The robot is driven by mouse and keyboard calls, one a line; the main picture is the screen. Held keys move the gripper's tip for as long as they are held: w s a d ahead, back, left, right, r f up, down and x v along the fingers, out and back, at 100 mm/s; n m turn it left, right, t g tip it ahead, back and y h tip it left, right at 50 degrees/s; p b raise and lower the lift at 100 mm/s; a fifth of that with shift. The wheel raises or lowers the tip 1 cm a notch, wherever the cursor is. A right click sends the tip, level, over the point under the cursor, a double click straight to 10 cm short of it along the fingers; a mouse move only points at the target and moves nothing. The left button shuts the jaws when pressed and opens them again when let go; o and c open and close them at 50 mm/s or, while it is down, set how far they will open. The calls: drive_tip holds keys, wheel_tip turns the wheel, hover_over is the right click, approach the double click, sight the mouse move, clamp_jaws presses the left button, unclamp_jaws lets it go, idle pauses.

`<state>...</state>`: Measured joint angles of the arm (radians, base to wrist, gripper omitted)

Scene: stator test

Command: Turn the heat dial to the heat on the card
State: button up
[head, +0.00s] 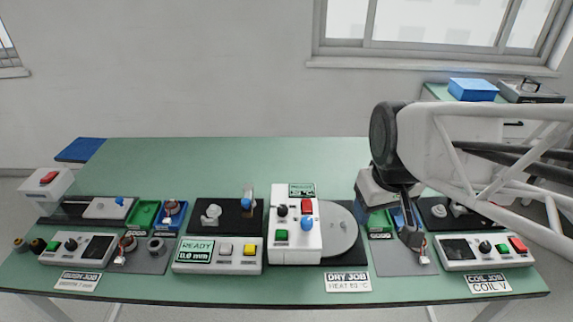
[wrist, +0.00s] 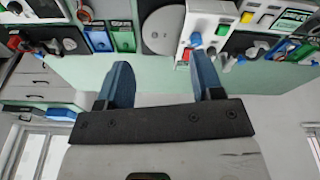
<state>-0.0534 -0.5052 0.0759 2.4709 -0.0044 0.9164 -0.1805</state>
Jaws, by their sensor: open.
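The dry-job unit is a white box (head: 296,247) at the middle of the bench. A black dial (head: 281,211) is on its upper left, and I take this as the heat dial; its setting is too small to read. The card (head: 347,282) in front reads DRY JOB and HEAT, with a number blurred, perhaps 80 °C. My gripper (head: 411,236) is over the right part of the bench, well right of the dial, fingers pointing down. In the wrist view my gripper (wrist: 160,60) is open and empty, and the white box (wrist: 208,22) shows beyond the fingers.
The box also bears a red button (head: 307,206), a green button (head: 281,236), a blue knob (head: 306,225) and a small display (head: 302,190). A grey disc (head: 338,236) lies right of it. Other stations stand on both sides. The bench's back strip (head: 240,165) is clear.

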drive_tip(key=w+a+f+n+g, duration=0.1)
drive_tip(key=w+a+f+n, duration=0.25)
drive_tip(key=w, duration=0.25)
drive_tip(key=w+a+f+n, duration=0.2)
drive_tip(key=w+a+n, duration=0.1)
drive_tip(key=w+a, duration=0.3)
drive_tip(key=n+g, duration=0.1)
drive_tip(key=n, duration=0.5)
hover_over(282, 208)
drive_tip(key=f, duration=0.8)
drive_tip(key=shift+d+f, duration=0.1)
drive_tip(key=shift+d, duration=0.15)
drive_tip(key=shift+w+a+f+n, duration=0.15)
drive_tip(key=shift+f+n, duration=0.05)
drive_tip(key=shift+n, duration=0.05)
drive_tip(key=shift+f, duration=0.1)
drive_tip(key=shift+f, duration=3.8)
drive_tip(key=shift+c, duration=0.2)
drive_tip(key=c, duration=0.9)
